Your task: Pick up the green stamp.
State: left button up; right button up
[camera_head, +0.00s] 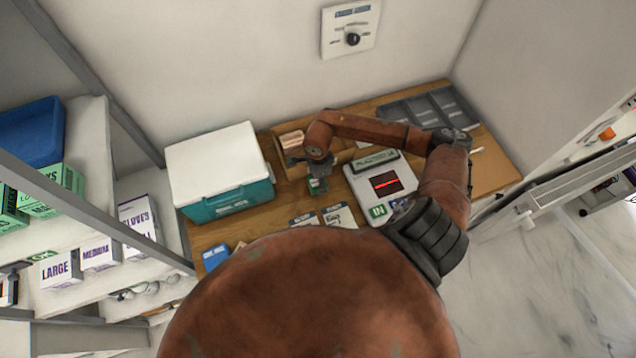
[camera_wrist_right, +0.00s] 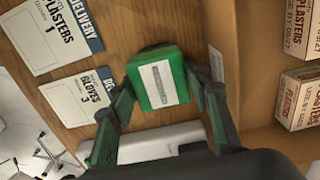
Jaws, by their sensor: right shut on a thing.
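The green stamp (camera_wrist_right: 158,82) is a small green block with a pale label on its face. In the right wrist view it sits between the two fingertips of my right gripper (camera_wrist_right: 160,95), which is shut on it. In the head view the gripper (camera_head: 316,175) is over the desk, with the green stamp (camera_head: 318,186) at its tips, left of the white scanner device. I cannot tell whether the stamp is clear of the desk top. My left gripper is not in view.
A teal cooler with a white lid (camera_head: 215,165) stands left on the wooden desk (camera_head: 262,219). A white device with a red-lit window (camera_head: 387,183) is to the right, before a grey tray (camera_head: 425,108). Delivery cards (camera_wrist_right: 77,97) lie beside the stamp. Plasters cartons (camera_wrist_right: 299,100) sit in a cardboard box (camera_wrist_right: 222,40).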

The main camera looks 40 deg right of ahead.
notch_tip(320, 180, up, 2)
jog(key=shift+w+r+b, duration=0.1)
jog(key=shift+r+b, duration=0.1)
jog(key=shift+b, duration=0.6)
jog(key=s+a+r+b, duration=0.4)
jog(key=s+a+r, duration=0.4)
jog(key=a+r, duration=0.2)
jog(key=shift+s+a, duration=0.3)
jog(key=shift+a, duration=0.3)
jog(key=o, duration=0.7)
jog(key=c, duration=0.4)
jog(key=shift+f, duration=0.1)
